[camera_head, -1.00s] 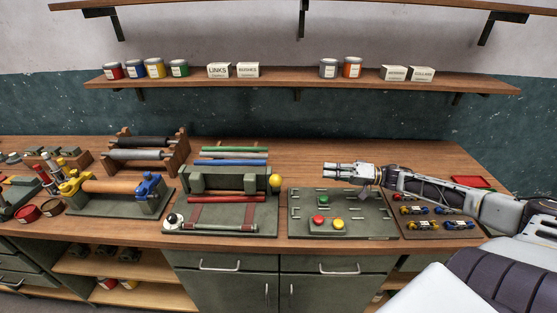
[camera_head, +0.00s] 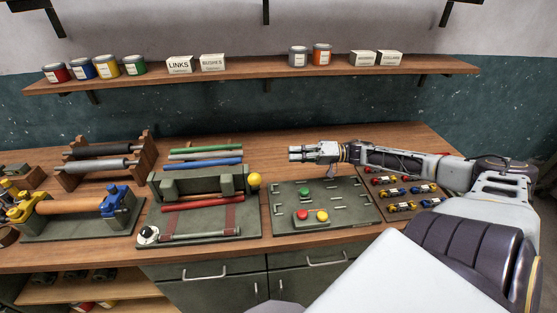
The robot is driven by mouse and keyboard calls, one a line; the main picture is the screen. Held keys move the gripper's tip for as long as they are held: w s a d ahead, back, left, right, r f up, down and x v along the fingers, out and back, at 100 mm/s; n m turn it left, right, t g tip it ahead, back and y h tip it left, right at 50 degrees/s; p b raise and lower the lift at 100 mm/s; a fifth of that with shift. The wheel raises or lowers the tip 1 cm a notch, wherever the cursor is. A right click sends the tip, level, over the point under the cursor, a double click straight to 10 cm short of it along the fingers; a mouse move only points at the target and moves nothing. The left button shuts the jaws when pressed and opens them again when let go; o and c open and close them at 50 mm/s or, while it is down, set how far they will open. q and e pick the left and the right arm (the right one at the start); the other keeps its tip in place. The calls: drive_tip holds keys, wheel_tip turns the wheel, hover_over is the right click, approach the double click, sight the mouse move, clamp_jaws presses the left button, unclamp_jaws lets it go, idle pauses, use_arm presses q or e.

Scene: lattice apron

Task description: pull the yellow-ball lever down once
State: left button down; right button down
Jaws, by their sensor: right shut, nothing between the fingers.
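The yellow ball (camera_head: 254,180) of the lever sits at the right end of a grey-green machine (camera_head: 200,228) on the bench. The ball is level with the upper part of the machine; its lever arm is mostly hidden behind it. My right gripper (camera_head: 292,153) is shut and empty. It points left, above the back edge of the button panel, to the right of the ball and slightly behind it in the picture, apart from it. My left gripper is not in view.
A panel (camera_head: 360,207) with green, red and yellow buttons lies right of the machine. Beyond it is a tray of small coloured parts (camera_head: 400,192). Colored rods (camera_head: 205,163) lie behind the machine. A shelf (camera_head: 250,76) with tins and boxes hangs above.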

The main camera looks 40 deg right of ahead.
drive_tip(key=shift+w+a, duration=0.1)
use_arm(q)
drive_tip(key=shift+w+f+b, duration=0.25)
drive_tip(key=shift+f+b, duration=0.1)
drive_tip(key=shift+b, duration=0.05)
use_arm(e)
drive_tip(key=w+a+f, duration=0.1)
drive_tip(key=w+a, duration=0.2)
drive_tip(key=a, duration=0.7)
drive_tip(key=shift+a+f, duration=0.15)
drive_tip(key=shift+a, duration=0.2)
idle(1.1)
